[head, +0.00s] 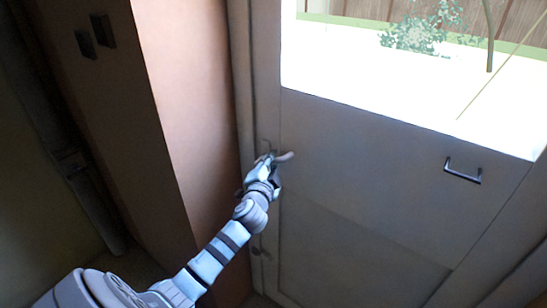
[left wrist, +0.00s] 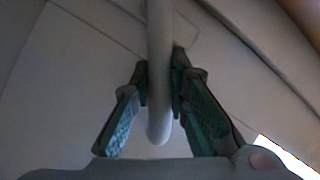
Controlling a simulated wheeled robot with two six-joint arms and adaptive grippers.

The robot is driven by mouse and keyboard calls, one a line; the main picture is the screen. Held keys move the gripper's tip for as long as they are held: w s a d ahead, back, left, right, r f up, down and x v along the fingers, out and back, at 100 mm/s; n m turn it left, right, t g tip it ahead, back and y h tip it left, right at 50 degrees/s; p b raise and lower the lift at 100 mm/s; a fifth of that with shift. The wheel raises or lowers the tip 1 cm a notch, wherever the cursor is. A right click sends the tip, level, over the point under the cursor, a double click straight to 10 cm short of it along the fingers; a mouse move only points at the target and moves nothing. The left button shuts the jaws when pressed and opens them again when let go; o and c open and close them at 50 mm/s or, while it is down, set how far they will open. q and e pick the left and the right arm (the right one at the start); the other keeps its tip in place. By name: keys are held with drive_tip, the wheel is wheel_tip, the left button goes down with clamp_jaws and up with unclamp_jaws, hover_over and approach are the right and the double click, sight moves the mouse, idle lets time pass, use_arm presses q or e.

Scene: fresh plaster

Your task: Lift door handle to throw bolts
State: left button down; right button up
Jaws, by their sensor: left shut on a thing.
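The door handle (head: 286,156) is a pale lever near the left edge of the grey door (head: 360,150). In the left wrist view the handle (left wrist: 159,60) is a smooth rounded bar that runs down between the fingers, its free end just past them. My left gripper (head: 269,163) is at the handle. In the left wrist view my left gripper (left wrist: 160,88) is shut on the handle, with a green-padded finger on each side. The gripper hides part of the handle in the head view. My right gripper is not in view.
A dark pull bar (head: 463,171) is on the right part of the door. A bright window (head: 400,85) fills the door's upper part. A reddish-brown wall corner (head: 185,120) stands left of the door. A small lock fitting (head: 261,253) is low on the door edge.

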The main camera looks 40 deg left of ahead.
use_arm(q)
drive_tip(key=shift+a+r+n+p, duration=0.15)
drive_tip(key=shift+r+n+p, duration=0.05)
drive_tip(key=shift+n+p, duration=0.2)
drive_tip(key=c, duration=1.5)
unclamp_jaws()
drive_tip(key=shift+c, duration=0.2)
drive_tip(key=v, duration=1.2)
drive_tip(key=shift+r, duration=0.15)
